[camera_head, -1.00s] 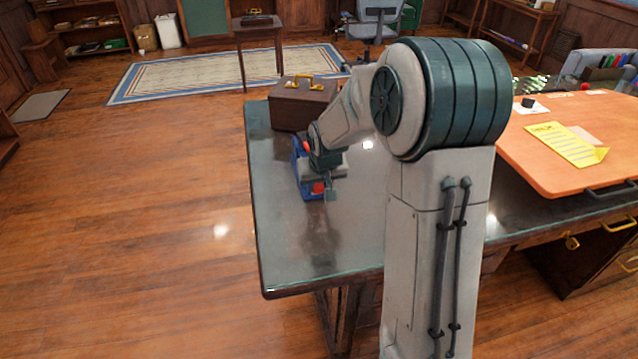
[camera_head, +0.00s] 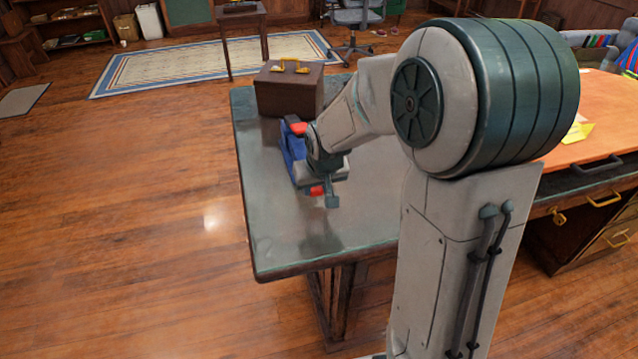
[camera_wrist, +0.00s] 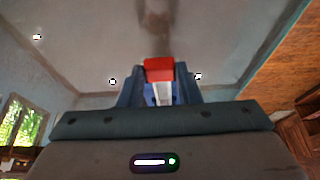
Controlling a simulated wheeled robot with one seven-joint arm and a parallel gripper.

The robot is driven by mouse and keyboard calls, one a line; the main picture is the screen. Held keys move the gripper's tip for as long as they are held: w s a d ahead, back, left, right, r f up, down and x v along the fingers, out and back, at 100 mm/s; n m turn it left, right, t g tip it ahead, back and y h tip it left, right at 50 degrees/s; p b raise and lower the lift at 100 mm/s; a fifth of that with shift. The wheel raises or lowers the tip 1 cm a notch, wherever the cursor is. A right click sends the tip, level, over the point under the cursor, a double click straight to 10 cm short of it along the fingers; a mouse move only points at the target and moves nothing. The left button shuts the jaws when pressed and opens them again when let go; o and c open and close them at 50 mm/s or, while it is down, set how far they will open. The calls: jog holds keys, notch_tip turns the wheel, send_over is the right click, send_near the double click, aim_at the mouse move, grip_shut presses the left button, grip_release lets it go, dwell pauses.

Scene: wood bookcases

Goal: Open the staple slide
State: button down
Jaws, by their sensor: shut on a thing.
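A blue stapler (camera_head: 289,143) with red parts rests on the dark table, close to its left edge. One red part (camera_head: 297,128) shows at its far end and another red bit (camera_head: 317,190) shows at its near side, beside my wrist. My gripper (camera_wrist: 158,76) has its two fingers on either side of a red piece in the wrist view and is shut on it. A pale strip and some blue show below the red piece between the fingers.
A brown case (camera_head: 287,92) with a yellow handle stands just behind the stapler. The dark table top (camera_head: 290,235) is clear toward its front. An orange desk surface (camera_head: 590,148) with a yellow paper lies to the right. Open wood floor lies to the left.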

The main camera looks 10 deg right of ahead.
jog(key=c, duration=1)
grip_release()
jog(key=shift+c, duration=0.2)
jog(key=p+v, duration=0.1)
jog(key=v, duration=1.2)
jog(key=shift+s+r+p, duration=0.15)
jog(key=shift+r+p, duration=0.25)
jog(key=s+d+r+p, duration=0.1)
jog(key=s+p, duration=0.3)
jog(key=s, duration=0.4)
jog(key=s+d+r+m+g+p, duration=0.1)
jog(key=s+r+p, duration=0.3)
jog(key=s, duration=0.4)
jog(key=shift+s+d+r+g, duration=0.3)
jog(key=shift+s+d, duration=0.1)
jog(key=shift+d, duration=0.35)
